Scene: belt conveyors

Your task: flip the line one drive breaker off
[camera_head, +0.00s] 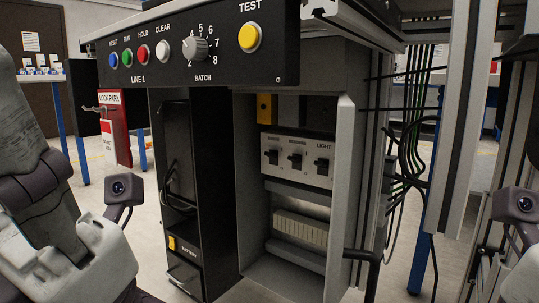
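The breaker panel (297,174) is a white strip inside an open grey cabinet below the LINE 1 control panel. It carries three black toggles. The left breaker (272,157), under a small label that seems to read DRIVE, is the drive breaker. The middle breaker (296,161) has a label too small to read surely. The right breaker (321,166) is labelled LIGHT. I cannot tell surely which toggles are up or down. My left arm is at the left edge and my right arm at the right edge, both apart from the breakers. The fingers of both grippers are out of view.
The control panel (143,73) with coloured buttons overhangs the cabinet. The cabinet's right side wall (343,190) juts forward beside the breakers. Black cables (405,150) hang to the right near metal posts. A red LOCK PARK board (114,128) stands at the left.

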